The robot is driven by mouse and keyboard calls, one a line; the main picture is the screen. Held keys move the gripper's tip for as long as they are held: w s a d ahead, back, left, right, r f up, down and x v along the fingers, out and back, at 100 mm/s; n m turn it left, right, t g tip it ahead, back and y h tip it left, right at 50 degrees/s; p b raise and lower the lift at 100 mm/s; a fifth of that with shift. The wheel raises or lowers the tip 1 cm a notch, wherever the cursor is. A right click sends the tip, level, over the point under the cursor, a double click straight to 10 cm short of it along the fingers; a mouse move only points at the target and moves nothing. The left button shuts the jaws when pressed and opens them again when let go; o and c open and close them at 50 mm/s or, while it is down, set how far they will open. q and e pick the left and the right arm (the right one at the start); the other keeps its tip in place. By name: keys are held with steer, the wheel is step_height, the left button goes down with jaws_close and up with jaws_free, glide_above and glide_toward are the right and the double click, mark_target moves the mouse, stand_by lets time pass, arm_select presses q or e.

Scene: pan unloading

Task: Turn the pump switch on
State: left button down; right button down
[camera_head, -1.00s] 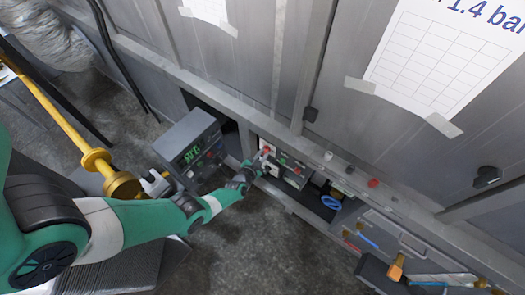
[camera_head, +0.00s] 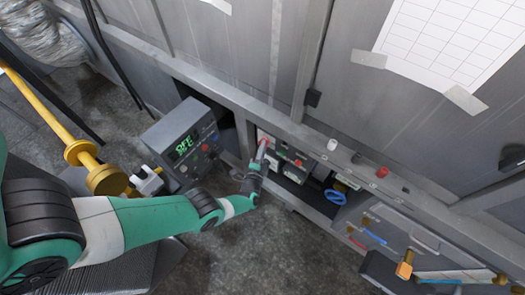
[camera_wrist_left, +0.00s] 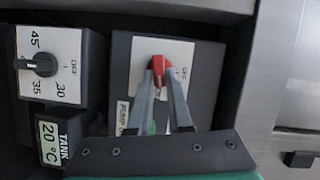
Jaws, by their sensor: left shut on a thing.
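The pump switch is a red rotary knob (camera_wrist_left: 159,66) on a white plate (camera_wrist_left: 136,63), on a dark box with a "PUMP" label in the left wrist view. My left gripper (camera_wrist_left: 162,76) is shut on the red knob, a fingertip on each side. In the head view my left gripper (camera_head: 261,153) reaches into the low opening in the wall, at the red knob (camera_head: 264,139). The plate's print is partly hidden by the fingers, and I cannot read the knob's setting surely. My right gripper is not in view.
A grey control box (camera_head: 176,128) with a green display that seems to read "OFF" stands left of the opening. A black dial (camera_wrist_left: 42,64) and a "TANK" display (camera_wrist_left: 52,143) of 20 °C sit beside the switch. A blue coil (camera_head: 334,197) lies to the right.

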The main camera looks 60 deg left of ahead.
arm_select(q)
steer(key=shift+f+m+t+y+b, duration=0.3)
steer(key=shift+m+b, duration=0.5)
steer(key=shift+m, duration=0.3)
steer(key=c, duration=0.8)
jaws_free()
steer(key=shift+w+r, duration=0.1)
steer(key=shift+w, duration=0.05)
steer(key=shift+c, duration=0.2)
steer(key=p+v, duration=0.4)
steer(key=v, duration=0.7)
steer(key=shift+d, duration=0.25)
